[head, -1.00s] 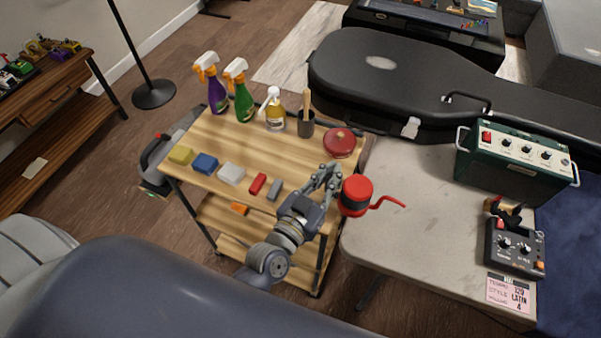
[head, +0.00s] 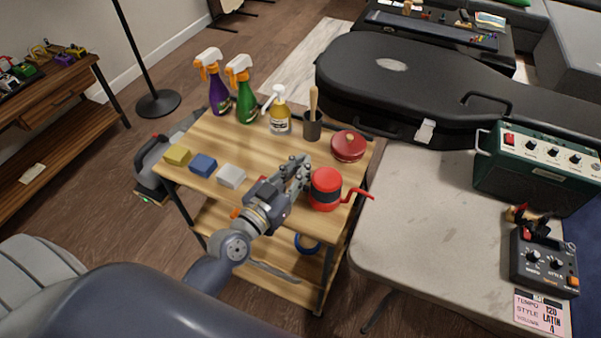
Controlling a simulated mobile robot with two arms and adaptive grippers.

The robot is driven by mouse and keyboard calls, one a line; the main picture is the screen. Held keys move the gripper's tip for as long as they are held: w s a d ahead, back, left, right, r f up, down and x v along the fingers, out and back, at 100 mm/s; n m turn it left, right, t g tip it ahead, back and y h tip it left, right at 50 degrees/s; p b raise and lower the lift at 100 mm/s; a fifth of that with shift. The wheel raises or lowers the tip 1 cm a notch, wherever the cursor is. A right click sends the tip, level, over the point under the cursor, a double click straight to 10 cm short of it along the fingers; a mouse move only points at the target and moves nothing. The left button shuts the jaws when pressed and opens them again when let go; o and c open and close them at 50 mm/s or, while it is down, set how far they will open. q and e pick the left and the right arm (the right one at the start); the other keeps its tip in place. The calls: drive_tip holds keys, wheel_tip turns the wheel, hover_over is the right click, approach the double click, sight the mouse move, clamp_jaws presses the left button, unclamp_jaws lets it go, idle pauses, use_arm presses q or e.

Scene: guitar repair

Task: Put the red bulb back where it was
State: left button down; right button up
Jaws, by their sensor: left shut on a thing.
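The red bulb (head: 326,183) is a rounded red body with a dark band and a thin, bent red arm pointing right. My left gripper (head: 308,176) is shut on it from its left side. In the head view the bulb appears over the front right part of the wooden cart top (head: 240,146). I cannot tell whether it touches the cart or hangs above it. The gripper hides part of the bulb's left side and some of the cart top. My right gripper is not in view.
Spray bottles (head: 244,92), a dark cup (head: 312,127) and a round red tin (head: 348,146) stand along the cart's back. Blue (head: 203,165) and white (head: 231,176) blocks lie at its front. A grey table (head: 415,235) stands to the right.

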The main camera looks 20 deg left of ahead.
use_arm(q)
drive_tip(key=shift+r, duration=0.1)
drive_tip(key=shift+f, duration=0.2)
drive_tip(key=c, duration=1.6)
unclamp_jaws()
drive_tip(key=shift+o, duration=0.2)
drive_tip(key=shift+r, duration=0.15)
